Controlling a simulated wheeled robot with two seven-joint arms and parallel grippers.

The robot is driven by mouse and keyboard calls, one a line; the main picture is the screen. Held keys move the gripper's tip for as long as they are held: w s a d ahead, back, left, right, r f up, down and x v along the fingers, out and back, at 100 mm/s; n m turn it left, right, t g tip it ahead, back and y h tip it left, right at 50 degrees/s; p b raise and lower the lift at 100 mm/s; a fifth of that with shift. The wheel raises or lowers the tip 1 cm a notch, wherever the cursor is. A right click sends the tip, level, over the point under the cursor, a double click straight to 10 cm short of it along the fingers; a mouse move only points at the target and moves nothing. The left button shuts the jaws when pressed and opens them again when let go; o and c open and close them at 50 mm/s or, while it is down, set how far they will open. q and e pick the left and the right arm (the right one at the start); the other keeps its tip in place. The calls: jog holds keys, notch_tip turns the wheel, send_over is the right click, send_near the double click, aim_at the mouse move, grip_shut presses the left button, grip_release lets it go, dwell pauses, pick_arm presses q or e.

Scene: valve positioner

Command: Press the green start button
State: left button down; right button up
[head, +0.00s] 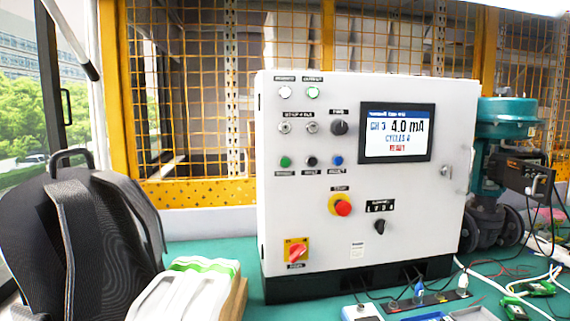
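A white control cabinet (300,200) stands upright on the green bench top. The green button (285,161) is at the left end of a row on its front, with a small dark label under it that is too small to read. A black button (311,161) and a blue button (336,160) sit to its right in the same row. The cabinet's screen (396,132) reads 4.0 mA, CYCLES and a red line that looks like READY. Neither of my grippers shows in the head view, and nothing covers the green button.
A red mushroom button (342,207) on yellow and a red-and-yellow rotary switch (296,251) are lower on the cabinet. A black backpack (85,235) and white-green packs (190,288) stand at the left. A teal valve actuator (505,118) and cables are at the right.

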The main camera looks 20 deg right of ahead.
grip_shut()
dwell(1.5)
